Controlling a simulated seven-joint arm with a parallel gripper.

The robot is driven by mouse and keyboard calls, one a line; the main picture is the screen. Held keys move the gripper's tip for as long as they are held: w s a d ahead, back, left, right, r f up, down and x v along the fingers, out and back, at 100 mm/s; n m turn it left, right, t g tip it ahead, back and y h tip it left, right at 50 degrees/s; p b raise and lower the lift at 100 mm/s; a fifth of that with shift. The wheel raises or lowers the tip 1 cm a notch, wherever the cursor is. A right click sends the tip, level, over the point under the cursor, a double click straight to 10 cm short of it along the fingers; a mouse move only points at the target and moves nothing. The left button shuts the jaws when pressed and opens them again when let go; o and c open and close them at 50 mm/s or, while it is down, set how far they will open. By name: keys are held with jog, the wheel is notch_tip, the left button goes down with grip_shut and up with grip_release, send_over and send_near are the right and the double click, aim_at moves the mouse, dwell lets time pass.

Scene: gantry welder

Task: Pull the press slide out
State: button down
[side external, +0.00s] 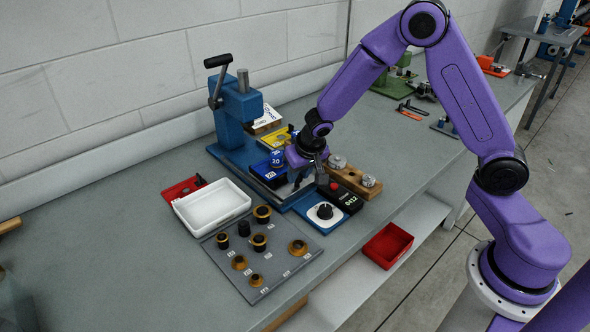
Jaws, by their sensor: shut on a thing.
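The blue press (238,118) stands at the back left, with a black-handled lever (217,80) at its top. Its blue base runs toward the front right. The press slide (284,191), a pale metal strip low on this base, shows partly beneath my gripper. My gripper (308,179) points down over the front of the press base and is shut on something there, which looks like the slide. The exact grip is hidden by the fingers and wrist.
A black labelled box (341,197) and a wooden block with metal pieces (352,178) stand close on the right. A white tray (212,207) and a grey board with several rings (262,258) lie front left.

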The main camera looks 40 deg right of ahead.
jog(key=shift+s, duration=0.25)
jog(key=c, duration=0.8)
grip_release()
jog(key=v, duration=1.7)
jog(key=shift+r, duration=0.2)
jog(key=shift+s+a, duration=0.1)
jog(key=s+f+n+g, duration=0.1)
jog(key=s+n+g, duration=0.1)
jog(key=s+n, duration=0.5)
jog(key=s+d+f+n+g+y, duration=0.1)
jog(key=s+n, duration=0.7)
jog(key=s, duration=1.2)
jog(key=shift+d+f+g, duration=0.25)
jog(key=shift+f+g, duration=0.35)
jog(key=shift+f, duration=0.05)
